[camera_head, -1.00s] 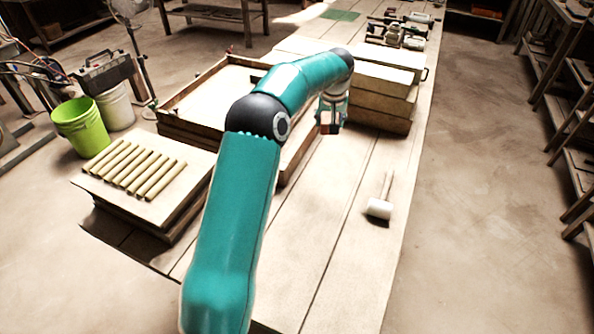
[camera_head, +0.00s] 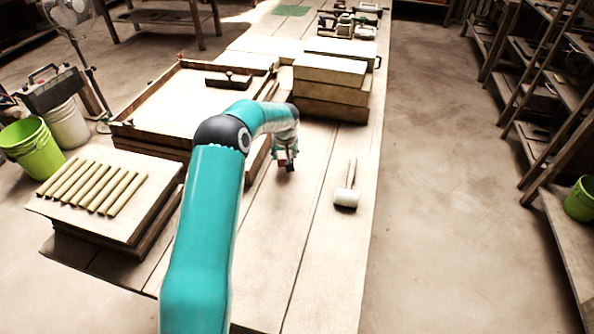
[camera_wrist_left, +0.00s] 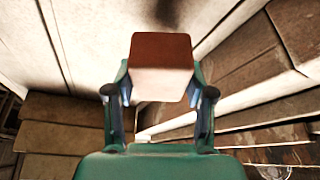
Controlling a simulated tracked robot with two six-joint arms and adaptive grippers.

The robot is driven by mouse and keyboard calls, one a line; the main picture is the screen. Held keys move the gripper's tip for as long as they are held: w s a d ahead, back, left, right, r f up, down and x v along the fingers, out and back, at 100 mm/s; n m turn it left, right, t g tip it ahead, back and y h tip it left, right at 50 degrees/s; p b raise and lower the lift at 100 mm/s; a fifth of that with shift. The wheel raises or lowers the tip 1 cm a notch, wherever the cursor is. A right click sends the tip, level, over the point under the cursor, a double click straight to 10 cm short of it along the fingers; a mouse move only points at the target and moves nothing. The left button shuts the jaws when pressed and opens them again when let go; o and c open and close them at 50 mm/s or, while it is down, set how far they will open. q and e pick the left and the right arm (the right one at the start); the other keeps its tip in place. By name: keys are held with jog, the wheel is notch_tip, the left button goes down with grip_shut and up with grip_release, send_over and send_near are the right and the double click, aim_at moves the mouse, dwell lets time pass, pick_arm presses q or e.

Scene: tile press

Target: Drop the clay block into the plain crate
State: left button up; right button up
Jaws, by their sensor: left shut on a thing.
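The clay block (camera_wrist_left: 161,82), with a reddish-brown face and a paler side, is between the fingers of my left gripper (camera_wrist_left: 160,92) in the left wrist view. The gripper is shut on it. In the head view my left gripper (camera_head: 287,163) hangs above the planked table, between the large shallow wooden tray and the mallet, in front of the stacked wooden boxes. The block is mostly hidden there. I cannot tell which container, if any, is the plain crate. My right gripper is out of view.
The shallow tray (camera_head: 150,133) stands at left, with stacked boxes (camera_head: 331,94) behind my gripper. A white-headed mallet (camera_head: 346,197) lies at right. Several rods (camera_head: 91,186) lie on a board at near left. The table (camera_head: 311,235) between gripper and near edge is clear.

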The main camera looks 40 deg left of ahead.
pick_arm(q)
notch_tip(320, 180, down, 4)
jog(key=shift+f, duration=0.1)
jog(key=shift+f, duration=0.1)
jog(key=o, duration=1.3)
jog(key=shift+o, duration=0.2)
